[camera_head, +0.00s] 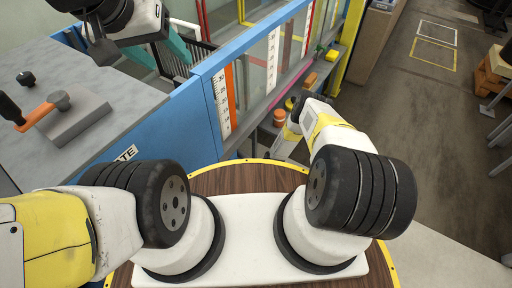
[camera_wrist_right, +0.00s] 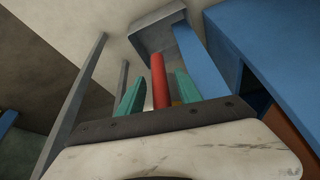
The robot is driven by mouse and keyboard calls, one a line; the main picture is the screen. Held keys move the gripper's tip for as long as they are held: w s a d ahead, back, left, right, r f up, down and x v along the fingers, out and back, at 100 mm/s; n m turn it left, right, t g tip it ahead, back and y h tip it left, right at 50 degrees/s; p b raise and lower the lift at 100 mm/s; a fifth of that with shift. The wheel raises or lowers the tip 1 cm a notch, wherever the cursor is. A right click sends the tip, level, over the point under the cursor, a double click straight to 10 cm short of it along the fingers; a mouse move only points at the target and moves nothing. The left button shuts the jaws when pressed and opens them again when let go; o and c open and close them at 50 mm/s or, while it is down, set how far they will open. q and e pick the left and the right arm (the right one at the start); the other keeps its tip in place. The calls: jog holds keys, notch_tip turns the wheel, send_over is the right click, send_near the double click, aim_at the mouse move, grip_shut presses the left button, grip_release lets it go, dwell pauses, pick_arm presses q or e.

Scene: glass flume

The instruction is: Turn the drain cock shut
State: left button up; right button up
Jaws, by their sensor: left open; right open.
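In the right wrist view, a red bar (camera_wrist_right: 158,80), which looks like the drain cock's lever, stands between the two teal fingers of my right gripper (camera_wrist_right: 160,94). The fingers are apart, with gaps on both sides of the bar; its lower end is hidden behind the gripper's dark front edge. I cannot tell how far along the fingers the bar lies. In the head view my right arm reaches forward and down beside the flume, and its fingers cannot be made out. My left gripper (camera_head: 125,42) is at the top left, open and empty, above the grey top.
The blue flume frame (camera_head: 210,65) with white scales runs up the head view. An orange crank (camera_head: 38,115) with a black grip sits on the grey top (camera_head: 130,95). Blue panels (camera_wrist_right: 270,40) and grey posts flank the right gripper.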

grip_shut()
dwell(1.4)
